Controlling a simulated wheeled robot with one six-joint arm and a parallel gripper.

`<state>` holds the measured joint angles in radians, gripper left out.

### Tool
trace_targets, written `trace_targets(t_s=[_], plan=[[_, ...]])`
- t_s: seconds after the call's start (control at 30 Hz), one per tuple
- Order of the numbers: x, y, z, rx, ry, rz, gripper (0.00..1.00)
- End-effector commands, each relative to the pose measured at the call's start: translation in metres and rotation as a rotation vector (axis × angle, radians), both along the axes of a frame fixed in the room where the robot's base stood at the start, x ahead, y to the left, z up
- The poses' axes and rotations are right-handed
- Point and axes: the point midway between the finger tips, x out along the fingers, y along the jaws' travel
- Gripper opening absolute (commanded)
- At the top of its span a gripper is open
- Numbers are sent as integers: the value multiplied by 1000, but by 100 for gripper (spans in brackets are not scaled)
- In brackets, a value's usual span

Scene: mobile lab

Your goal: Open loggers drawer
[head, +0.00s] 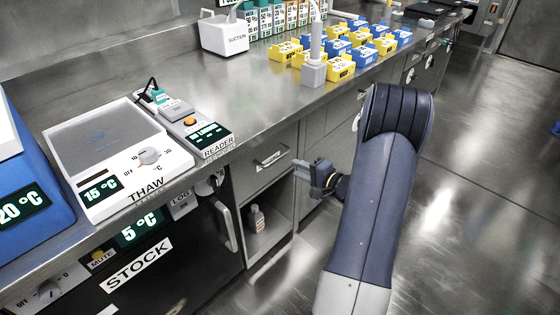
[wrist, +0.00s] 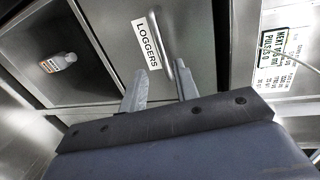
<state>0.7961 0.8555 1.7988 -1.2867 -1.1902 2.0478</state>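The loggers drawer shows in the wrist view as a steel front with a white LOGGERS label (wrist: 147,44) and a bar handle (wrist: 174,45). In the head view a steel drawer front (head: 258,172) with a bar handle (head: 271,158) sits under the bench edge, above an open shelf. The drawer appears closed. My gripper (head: 298,169) is just right of that handle and in front of the cabinet. In the wrist view its two fingers (wrist: 161,88) are apart with nothing held between them. The right finger overlaps the handle's lower end; I cannot tell whether they touch.
A bottle (head: 256,219) stands in the open shelf below; it also shows in the wrist view (wrist: 57,62). The STOCK unit (head: 150,265) with a vertical handle is to the left. A reader (head: 208,140) sits on the bench edge above. The floor at right is clear.

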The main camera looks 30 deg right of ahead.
Motion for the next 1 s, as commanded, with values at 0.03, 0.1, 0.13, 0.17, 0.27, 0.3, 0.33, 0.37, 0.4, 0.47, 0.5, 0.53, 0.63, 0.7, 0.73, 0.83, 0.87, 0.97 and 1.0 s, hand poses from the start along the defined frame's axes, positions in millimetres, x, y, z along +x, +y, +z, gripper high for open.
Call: trace_targets(t_s=[0.03,0.1,0.13,0.17,0.27,0.3,0.33,0.37,0.4,0.47,0.5,0.53,0.63,0.7,0.73,0.83,0.87,0.97,1.0], plan=[[4,2,-1,2,-1,3,30],[12,6,-3,1,-2,4,30],[16,7,-4,0,-2,5,30],[21,9,-5,0,-2,5,30],[39,16,-10,-1,-2,6,30],[47,19,-12,0,-2,4,30],[52,21,-13,-1,-1,5,30],[57,23,-14,-2,-2,5,30],[64,25,-16,-2,-3,5,30],[73,28,-17,-2,-2,3,30],[78,30,-18,-1,-3,4,30],[82,31,-19,-2,-2,4,30],[91,34,-20,-2,-2,1,30],[95,35,-21,-1,-2,0,30],[96,36,-21,-1,-2,0,30],[97,36,-21,-2,-2,-1,30],[97,36,-21,-2,-1,-1,30],[97,36,-20,-2,-1,-1,30],[97,36,-20,-2,-1,-1,30]])
